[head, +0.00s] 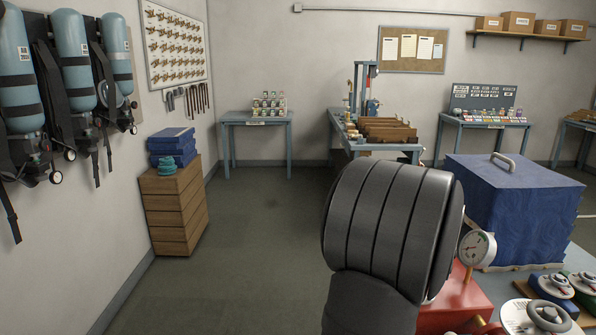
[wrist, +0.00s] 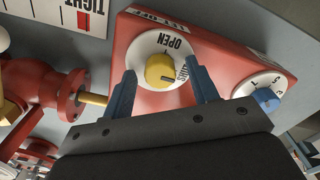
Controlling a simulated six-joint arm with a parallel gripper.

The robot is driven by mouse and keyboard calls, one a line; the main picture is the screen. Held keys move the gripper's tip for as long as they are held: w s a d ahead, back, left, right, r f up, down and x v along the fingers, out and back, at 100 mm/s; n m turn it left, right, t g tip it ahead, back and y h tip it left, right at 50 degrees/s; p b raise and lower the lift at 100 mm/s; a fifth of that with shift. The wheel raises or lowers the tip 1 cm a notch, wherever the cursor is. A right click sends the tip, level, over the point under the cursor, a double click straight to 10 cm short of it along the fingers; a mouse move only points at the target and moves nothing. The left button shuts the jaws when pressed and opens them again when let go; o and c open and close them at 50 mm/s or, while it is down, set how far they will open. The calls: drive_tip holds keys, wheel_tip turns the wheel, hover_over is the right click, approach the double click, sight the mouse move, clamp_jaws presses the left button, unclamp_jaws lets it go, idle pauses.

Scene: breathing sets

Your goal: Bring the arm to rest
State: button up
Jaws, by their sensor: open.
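In the wrist view my gripper (wrist: 161,66) is open, with its two blue-grey fingers apart. A yellow knob (wrist: 158,70) on a white dial (wrist: 147,47) lies between the fingers in the picture. I cannot tell whether either finger touches it. The dial carries the word OPEN and a second word by the right finger, partly covered. It is set on a red box (wrist: 215,40). In the head view my dark grey arm fills the middle right, and my gripper is hidden.
Beside the dial are a blue knob (wrist: 265,98) and a red flanged pipe (wrist: 65,95). The floor (head: 240,250) to the left is clear.

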wheel_tip(320, 180, up, 17)
wheel_tip(320, 180, down, 16)
drive_tip(key=shift+f, duration=0.6)
drive_tip(key=n, duration=0.4)
drive_tip(key=shift+r, duration=0.1)
drive_tip(key=n, duration=0.4)
drive_tip(key=shift+n, duration=0.4)
drive_tip(key=n, duration=0.3)
drive_tip(key=shift+n, duration=2.6)
